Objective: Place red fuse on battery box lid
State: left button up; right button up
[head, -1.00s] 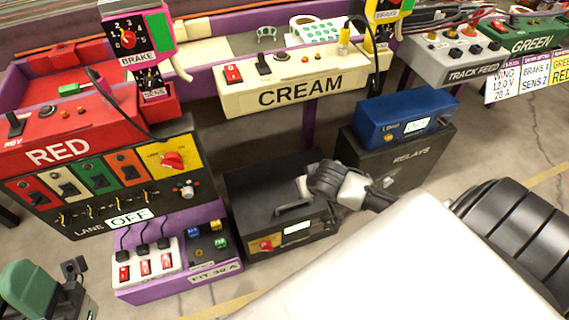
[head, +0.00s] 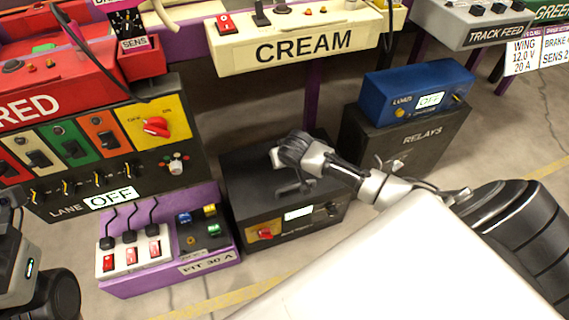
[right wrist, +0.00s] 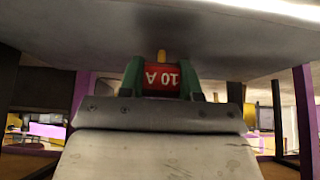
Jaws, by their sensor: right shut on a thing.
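The battery box is a black box with a red switch on its front; its lid (head: 243,183) is the flat black top with a handle. In the head view my right gripper (head: 280,160) is over the rear part of this lid. The right wrist view shows the right gripper's green fingers (right wrist: 161,80) shut on the red fuse (right wrist: 161,79), marked 10 A upside down. A broad grey surface lies close beyond the fuse; I cannot tell if they touch. The fuse is hidden in the head view. Part of my left arm shows at the left edge, its fingers out of view.
A blue load unit (head: 415,92) sits on the dark relays box (head: 400,140) at right. The purple pit box (head: 168,275) with switches stands close left of the battery box. The CREAM panel (head: 305,45) is behind. Some floor is clear in front.

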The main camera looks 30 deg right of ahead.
jog(key=shift+f, duration=0.35)
jog(key=shift+r, duration=0.1)
